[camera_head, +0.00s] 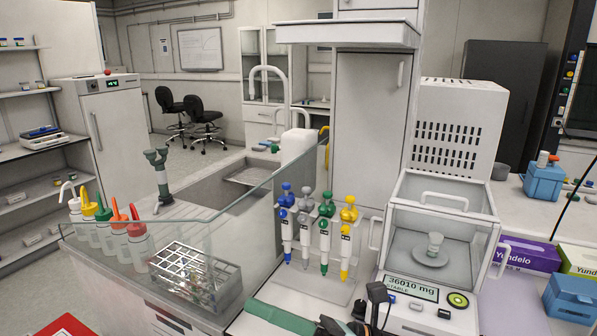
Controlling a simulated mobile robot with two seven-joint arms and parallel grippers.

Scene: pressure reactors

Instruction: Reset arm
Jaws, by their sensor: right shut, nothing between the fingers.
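My right gripper (371,308) shows in dark parts at the bottom edge, just left of the analytical balance. It is shut and empty, and much of it is cut off by the frame. My left gripper is not in view.
The balance (415,312) reads "36010 mg" and "STABLE", with a small vessel (434,244) on its pan. Several pipettes (325,230) hang in a stand behind my gripper. A glass panel (215,240), tube rack (195,273) and wash bottles (138,240) stand left.

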